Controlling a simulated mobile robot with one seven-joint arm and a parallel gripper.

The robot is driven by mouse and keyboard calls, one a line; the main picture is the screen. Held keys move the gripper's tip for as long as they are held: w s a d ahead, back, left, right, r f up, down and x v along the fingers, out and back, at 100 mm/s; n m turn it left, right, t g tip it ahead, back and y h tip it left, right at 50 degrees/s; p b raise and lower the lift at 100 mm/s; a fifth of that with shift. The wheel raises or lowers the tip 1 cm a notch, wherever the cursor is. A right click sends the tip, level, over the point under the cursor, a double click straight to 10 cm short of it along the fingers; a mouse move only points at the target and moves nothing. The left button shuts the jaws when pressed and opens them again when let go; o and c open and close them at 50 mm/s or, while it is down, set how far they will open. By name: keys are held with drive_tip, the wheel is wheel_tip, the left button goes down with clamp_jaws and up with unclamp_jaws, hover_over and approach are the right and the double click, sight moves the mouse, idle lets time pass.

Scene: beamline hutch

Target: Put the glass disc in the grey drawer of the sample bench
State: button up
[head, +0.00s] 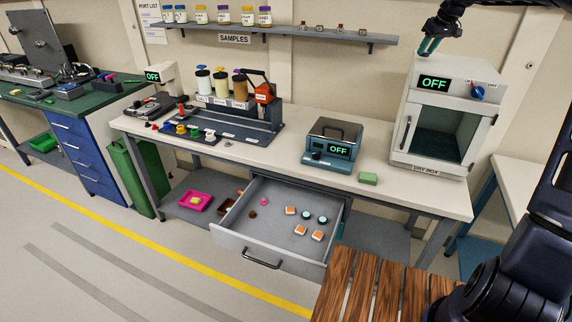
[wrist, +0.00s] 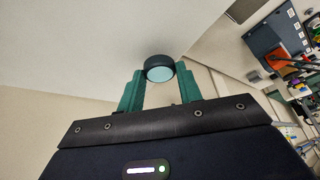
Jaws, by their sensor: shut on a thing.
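The glass disc (wrist: 160,73), a pale teal face in a dark round rim, is pinched between the green fingertips of my gripper (wrist: 160,79) in the wrist view. In the head view my gripper (head: 429,48) is at the upper right, appearing just above the dry box; I cannot make out the disc there. The sample bench (head: 290,150) has its grey drawer (head: 263,258) pulled open below the top. In the drawer lie two small teal discs (head: 307,216), several orange-and-white squares (head: 317,236), a pink piece and a brown piece.
The dry box (head: 440,118), with a dark window, stands at the bench's right end. A slatted wooden surface (head: 355,285) is right of the drawer. The drawer's front left is bare.

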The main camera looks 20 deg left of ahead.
drive_tip(key=s+a+f+n+g, duration=0.15)
drive_tip(key=s+a+f, duration=0.35)
drive_tip(key=a, duration=0.5)
drive_tip(key=s+a+f+n, duration=0.2)
drive_tip(key=s+a+f, duration=0.1)
drive_tip(key=a+f, duration=0.6)
drive_tip(key=n+g+y, duration=0.1)
drive_tip(key=n+g, duration=0.2)
drive_tip(key=n, duration=0.6)
hover_over(282, 226)
drive_tip(key=w+d, duration=0.3)
drive_tip(key=w, duration=0.9)
drive_tip(key=f, duration=2.2)
drive_tip(key=shift+a, duration=0.25)
drive_tip(key=s+a+f+n+g, duration=0.1)
drive_tip(key=s+f+n, duration=0.3)
drive_tip(key=s+f, duration=0.5)
drive_tip(key=shift+h, duration=0.3)
drive_tip(key=f, duration=0.6)
drive_tip(key=s+f, duration=0.1)
drive_tip(key=f, duration=0.5)
drive_tip(key=s+f, duration=0.1)
drive_tip(key=f, duration=0.5)
drive_tip(key=shift+a+f, duration=0.1)
drive_tip(key=shift+f, duration=0.1)
drive_tip(key=shift+f, duration=0.15)
drive_tip(key=o, duration=1)
drive_tip(key=shift+c, duration=0.2)
